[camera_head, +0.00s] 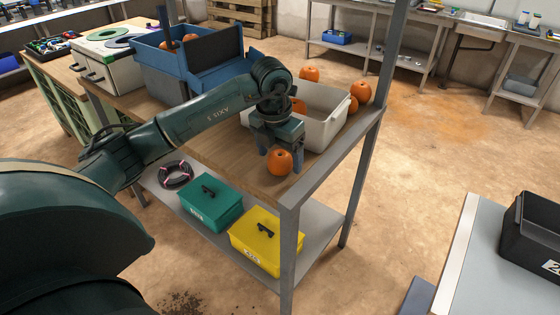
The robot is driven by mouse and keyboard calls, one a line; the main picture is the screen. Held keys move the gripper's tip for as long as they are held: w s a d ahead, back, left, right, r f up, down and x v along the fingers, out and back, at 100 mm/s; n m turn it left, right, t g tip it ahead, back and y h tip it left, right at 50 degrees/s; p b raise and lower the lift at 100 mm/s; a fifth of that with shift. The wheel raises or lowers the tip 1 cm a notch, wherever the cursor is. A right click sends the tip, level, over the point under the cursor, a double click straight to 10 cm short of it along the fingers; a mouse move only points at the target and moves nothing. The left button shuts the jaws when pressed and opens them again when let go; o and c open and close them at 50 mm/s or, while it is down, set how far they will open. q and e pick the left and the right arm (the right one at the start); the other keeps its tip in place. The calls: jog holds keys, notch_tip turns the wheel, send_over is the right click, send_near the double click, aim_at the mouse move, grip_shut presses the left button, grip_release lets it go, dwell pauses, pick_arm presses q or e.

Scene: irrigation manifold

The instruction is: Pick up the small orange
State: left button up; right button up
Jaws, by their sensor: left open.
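A small-looking orange (279,162) sits on the wooden top of the workbench (245,168), near its front corner. My left gripper (283,157) points down over this orange, its jaws open and the fingers close around it. I cannot tell whether the fingers touch it. Other oranges are on the same bench: one stands behind the pale bin (309,74), one is at the bin's right edge (361,91), with another partly hidden beside it, and one shows inside the bin (298,105). My right gripper is not in view.
The pale grey bin (331,126) stands right behind the gripper. A blue crate (175,77) with oranges is farther left. A grey upright post (393,50) rises at the bench's right side. The lower shelf carries a green box (222,212) and a yellow box (285,250).

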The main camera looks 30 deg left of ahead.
pick_arm(q)
jog(key=shift+w+f, duration=0.2)
jog(key=shift+f, duration=1)
jog(key=shift+r, duration=0.1)
jog(key=c, duration=1.1)
